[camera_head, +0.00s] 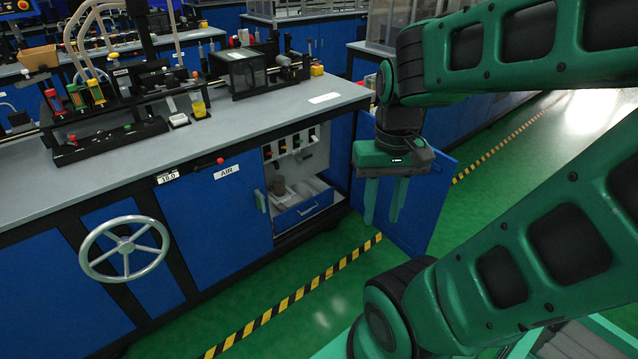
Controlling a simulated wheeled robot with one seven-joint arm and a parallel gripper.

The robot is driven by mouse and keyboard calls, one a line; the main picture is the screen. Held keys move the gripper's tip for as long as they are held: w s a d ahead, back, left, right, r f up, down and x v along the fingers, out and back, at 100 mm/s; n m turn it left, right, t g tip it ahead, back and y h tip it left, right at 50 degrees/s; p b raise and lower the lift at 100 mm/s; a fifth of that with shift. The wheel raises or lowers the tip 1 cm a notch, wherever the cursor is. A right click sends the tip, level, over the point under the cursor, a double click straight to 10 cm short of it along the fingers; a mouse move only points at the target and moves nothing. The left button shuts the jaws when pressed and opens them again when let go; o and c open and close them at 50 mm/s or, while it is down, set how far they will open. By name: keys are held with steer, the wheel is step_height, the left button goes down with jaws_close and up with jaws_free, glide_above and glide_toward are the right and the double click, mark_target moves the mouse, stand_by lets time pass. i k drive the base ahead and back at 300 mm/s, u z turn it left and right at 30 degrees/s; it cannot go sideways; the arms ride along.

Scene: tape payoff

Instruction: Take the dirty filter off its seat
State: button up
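My gripper (382,216) points down in front of the open blue cabinet door (420,205), to the right of the cabinet opening. Its two green fingers are apart with nothing between them. Inside the open cabinet (318,160) a small grey-brown cylinder (278,186) stands at the left, above the drawer. It may be the dirty filter, but it is too small to be sure. I cannot make out its seat. My gripper is well to the right of this cylinder and not touching it.
A blue-fronted drawer (303,211) with pale contents is in the cabinet's lower part. A row of small coloured fittings (290,145) is above. A handwheel (125,250) is on the bench front at left. Yellow-black tape (300,293) crosses the clear green floor.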

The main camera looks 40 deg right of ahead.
mark_target(278, 181)
steer(key=z, duration=0.6)
steer(key=i, duration=1.5)
steer(key=u, duration=0.05)
